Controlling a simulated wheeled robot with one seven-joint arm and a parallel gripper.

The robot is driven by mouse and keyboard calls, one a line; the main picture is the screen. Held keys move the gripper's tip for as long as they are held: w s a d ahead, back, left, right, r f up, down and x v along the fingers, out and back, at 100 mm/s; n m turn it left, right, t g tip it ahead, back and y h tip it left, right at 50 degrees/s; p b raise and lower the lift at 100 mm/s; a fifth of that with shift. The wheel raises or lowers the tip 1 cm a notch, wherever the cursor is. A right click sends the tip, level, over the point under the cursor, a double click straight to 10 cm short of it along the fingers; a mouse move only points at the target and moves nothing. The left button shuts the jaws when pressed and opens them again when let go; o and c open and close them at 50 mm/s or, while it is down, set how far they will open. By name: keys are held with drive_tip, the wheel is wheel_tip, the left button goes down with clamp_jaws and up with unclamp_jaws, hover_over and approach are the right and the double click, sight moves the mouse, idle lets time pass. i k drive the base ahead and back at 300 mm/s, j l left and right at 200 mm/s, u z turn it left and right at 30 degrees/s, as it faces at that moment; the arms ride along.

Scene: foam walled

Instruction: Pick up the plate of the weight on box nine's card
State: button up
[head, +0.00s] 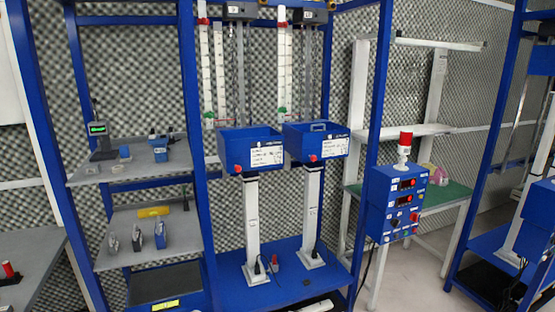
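Two blue boxes with white cards stand on white posts in the blue rack: the left box (236,143) with its card (267,156), and the right box (304,137) with its card (334,147). The writing on the cards is too small to read, so I cannot tell which box is nine. Several grey upright pieces, possibly plates, stand on the lower left shelf; one is the blue-grey piece (160,236). Small blue pieces (160,153) lie on the upper left shelf. No weight markings are legible. My gripper is not in view.
A device with a green display (97,130) stands on the upper shelf (130,170). A yellow object (153,212) lies on the lower shelf. A blue control box (395,203) with a red beacon (405,140) stands at right, before a green-topped bench (450,190). Floor shows at lower right.

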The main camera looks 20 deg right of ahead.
sight(160, 235)
drive_tip(key=i+j, duration=0.2)
drive_tip(key=j, duration=0.15)
drive_tip(key=i+j+z, duration=0.1)
drive_tip(key=j, duration=0.2)
drive_tip(key=i+j+z, duration=0.1)
drive_tip(key=i+j, duration=0.3)
drive_tip(key=j, duration=0.3)
drive_tip(key=i+j+z, duration=0.1)
drive_tip(key=j, duration=0.25)
drive_tip(key=i+j, duration=0.2)
drive_tip(key=j, duration=0.15)
drive_tip(key=i+j+z, duration=0.15)
drive_tip(key=j, duration=0.25)
drive_tip(key=i+j, duration=0.15)
drive_tip(key=j, duration=0.2)
